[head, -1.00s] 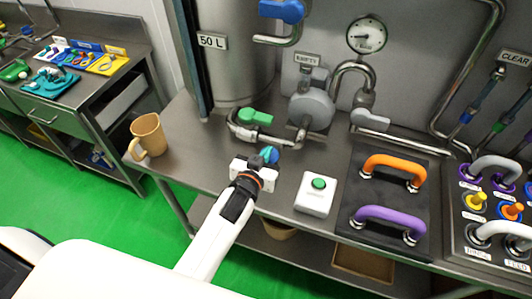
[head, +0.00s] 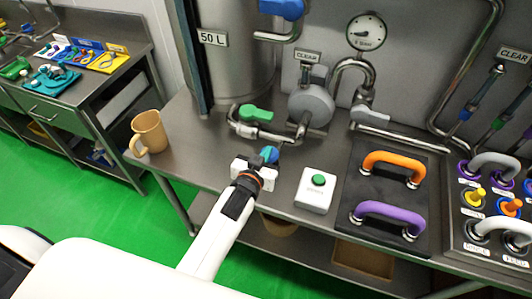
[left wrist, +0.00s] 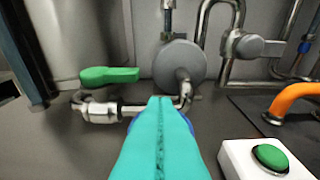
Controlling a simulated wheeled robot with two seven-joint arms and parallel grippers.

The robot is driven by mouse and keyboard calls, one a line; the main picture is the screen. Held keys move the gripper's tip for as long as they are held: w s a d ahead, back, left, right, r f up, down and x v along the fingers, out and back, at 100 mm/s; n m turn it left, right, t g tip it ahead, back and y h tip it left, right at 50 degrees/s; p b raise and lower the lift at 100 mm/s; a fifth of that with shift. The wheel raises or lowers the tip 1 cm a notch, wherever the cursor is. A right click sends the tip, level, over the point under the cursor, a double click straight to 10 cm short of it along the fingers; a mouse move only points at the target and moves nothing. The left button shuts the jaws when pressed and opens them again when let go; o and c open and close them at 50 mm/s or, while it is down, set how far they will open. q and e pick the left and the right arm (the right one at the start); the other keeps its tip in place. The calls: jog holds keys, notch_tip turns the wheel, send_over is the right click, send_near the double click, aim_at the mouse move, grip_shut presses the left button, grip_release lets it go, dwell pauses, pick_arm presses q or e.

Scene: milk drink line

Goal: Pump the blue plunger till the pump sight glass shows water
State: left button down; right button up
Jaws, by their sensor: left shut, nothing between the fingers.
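The round grey pump (head: 311,104) stands at the back of the steel bench; it also shows in the left wrist view (left wrist: 180,66). The glass itself is too small to read. My left gripper (head: 268,156) is shut in front of the pump, its teal fingers (left wrist: 160,140) pressed together and empty. The blue plunger (head: 273,151) is mostly hidden behind the fingertips; only blue edges show around them in the wrist view. I cannot tell whether they touch. My right gripper is not in view.
A green-handled valve (head: 255,113) is left of the pump. A white box with a green button (head: 317,181) stands right of my left gripper. Orange (head: 393,163) and purple handles (head: 388,214) lie further right. A tan mug (head: 150,132) stands at the left edge.

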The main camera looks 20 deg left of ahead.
pick_arm(q)
notch_tip(320, 180, up, 2)
jog(key=shift+r+p, duration=0.15)
jog(key=shift+p, duration=0.45)
jog(key=b+v, duration=0.3)
jog(key=v, duration=0.7)
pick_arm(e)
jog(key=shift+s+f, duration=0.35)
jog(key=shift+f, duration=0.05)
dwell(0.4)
